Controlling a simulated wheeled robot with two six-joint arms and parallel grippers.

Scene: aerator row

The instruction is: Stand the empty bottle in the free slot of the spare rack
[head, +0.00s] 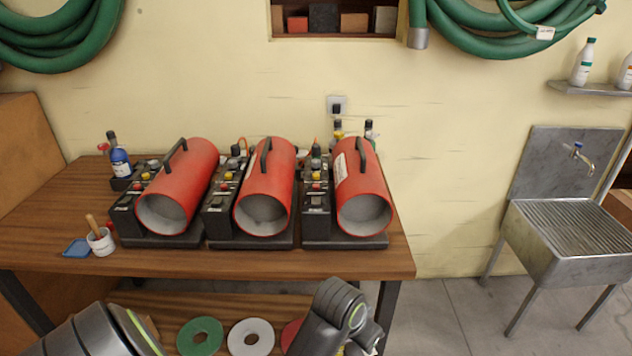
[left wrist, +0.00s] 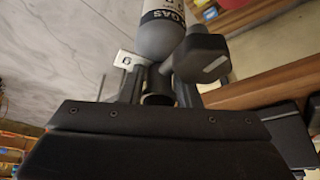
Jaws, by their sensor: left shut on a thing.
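In the left wrist view, my left gripper (left wrist: 158,84) is shut on a pale grey bottle (left wrist: 163,34). The bottle's dark neck end sits between the fingers. The held bottle and the left gripper's fingers do not show in the head view. A blue bottle (head: 119,161) with a dark top stands in a low black holder (head: 122,184) at the table's back left. I cannot tell whether this holder is the spare rack, and no free slot is clear.
Three red cylindrical units (head: 262,190) with black bases stand in a row on the wooden table (head: 200,262). Bottle tops (head: 369,130) show behind the right unit. A white cup (head: 101,242) stands at the table's left front. A steel sink (head: 565,240) is at right.

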